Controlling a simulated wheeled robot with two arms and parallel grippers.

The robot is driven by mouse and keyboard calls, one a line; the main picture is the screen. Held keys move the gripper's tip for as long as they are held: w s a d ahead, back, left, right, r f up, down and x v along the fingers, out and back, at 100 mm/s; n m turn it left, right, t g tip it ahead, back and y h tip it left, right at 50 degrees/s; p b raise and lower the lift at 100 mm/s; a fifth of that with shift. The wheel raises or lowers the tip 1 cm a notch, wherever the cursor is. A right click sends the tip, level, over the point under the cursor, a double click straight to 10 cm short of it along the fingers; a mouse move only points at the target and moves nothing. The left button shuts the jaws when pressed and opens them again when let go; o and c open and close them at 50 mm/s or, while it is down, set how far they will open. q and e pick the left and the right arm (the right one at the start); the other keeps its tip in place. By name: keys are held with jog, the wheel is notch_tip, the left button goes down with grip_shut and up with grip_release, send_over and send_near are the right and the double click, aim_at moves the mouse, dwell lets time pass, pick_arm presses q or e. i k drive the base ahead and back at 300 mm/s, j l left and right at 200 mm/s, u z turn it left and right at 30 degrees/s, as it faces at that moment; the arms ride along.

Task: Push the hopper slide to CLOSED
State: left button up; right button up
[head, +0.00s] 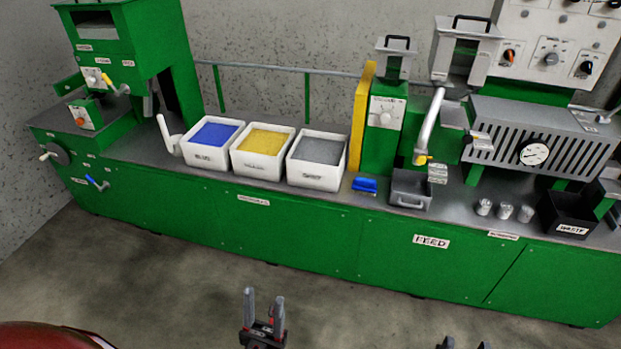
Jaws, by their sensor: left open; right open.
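A grey hopper (466,52) with a black handle on top stands above the feed part of the green bench, at the right. A smaller grey box with a black handle (394,60) sits on a green dial unit to its left. The hopper slide and its OPEN or CLOSED marking are too small to make out for certain. My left gripper (264,301) is open and empty, its fingers upright, low in the picture in front of the bench. My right gripper (466,344) is open at the bottom edge, with only its fingertips in view. Both are well away from the hopper.
White bins of blue (209,157), yellow (260,165) and grey (316,175) material line the bench. A grey tray (410,190), several metal cups (504,210) and a black waste box (568,215) stand to the right. The floor before the bench is clear.

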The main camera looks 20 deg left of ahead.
aim_at(452, 118)
jog(key=i, duration=0.95)
jog(key=z, duration=0.05)
